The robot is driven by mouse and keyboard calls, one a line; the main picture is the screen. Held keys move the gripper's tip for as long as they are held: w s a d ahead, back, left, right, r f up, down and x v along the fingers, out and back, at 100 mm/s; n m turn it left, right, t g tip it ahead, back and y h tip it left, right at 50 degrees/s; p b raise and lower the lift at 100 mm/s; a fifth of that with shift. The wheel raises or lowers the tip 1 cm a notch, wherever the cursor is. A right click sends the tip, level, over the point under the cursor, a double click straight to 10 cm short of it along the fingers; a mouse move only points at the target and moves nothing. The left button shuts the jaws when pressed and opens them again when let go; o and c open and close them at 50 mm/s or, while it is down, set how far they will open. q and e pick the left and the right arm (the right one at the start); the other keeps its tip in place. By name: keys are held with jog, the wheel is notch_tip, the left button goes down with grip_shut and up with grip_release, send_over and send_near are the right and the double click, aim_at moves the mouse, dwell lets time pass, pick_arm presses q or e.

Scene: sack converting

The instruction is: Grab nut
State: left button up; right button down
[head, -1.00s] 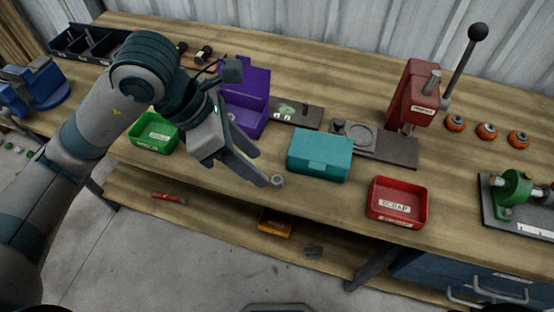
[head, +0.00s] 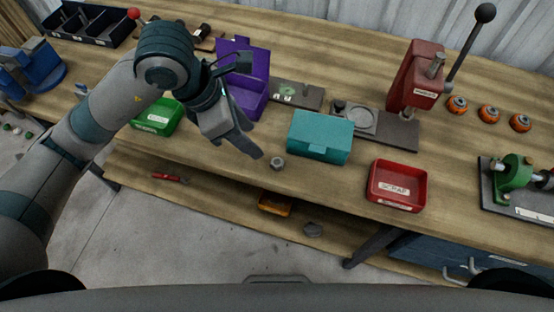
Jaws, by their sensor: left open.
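A small grey nut (head: 278,163) lies on the wooden workbench near its front edge, just left of the teal box. My left gripper (head: 254,147) is above the bench, up and to the left of the nut in the head view. Its fingers point toward the nut but do not reach it in the picture. The gripper is open and nothing shows between its fingers; one finger partly hides the other. My right gripper does not show.
A teal box (head: 320,138) stands right of the nut. A purple bin (head: 246,95) and a green bin (head: 157,118) stand near my left arm. A red scrap tray (head: 397,186) and a red press (head: 414,85) are farther right. Bare bench lies in front of the teal box.

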pick_arm(q)
jog(key=x, duration=0.3)
jog(key=p, duration=0.2)
send_near(276, 162)
jog(key=x, duration=0.2)
jog(key=shift+d+f, duration=0.25)
jog(key=shift+f, duration=0.05)
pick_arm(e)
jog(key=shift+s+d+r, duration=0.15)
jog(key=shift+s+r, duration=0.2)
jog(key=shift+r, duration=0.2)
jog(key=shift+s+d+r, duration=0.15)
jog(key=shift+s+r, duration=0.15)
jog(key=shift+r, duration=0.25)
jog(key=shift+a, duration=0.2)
pick_arm(q)
jog(key=shift+f, duration=0.1)
jog(key=shift+w+d+f+p, duration=0.1)
jog(key=shift+d+f+p, duration=0.2)
jog(key=shift+f+p, duration=0.4)
jog(key=shift+p+x, duration=0.5)
jog(key=shift+x, duration=0.5)
jog(key=shift+w+d+f, duration=0.1)
jog(key=shift+d+f, duration=0.15)
jog(key=shift+f, duration=0.4)
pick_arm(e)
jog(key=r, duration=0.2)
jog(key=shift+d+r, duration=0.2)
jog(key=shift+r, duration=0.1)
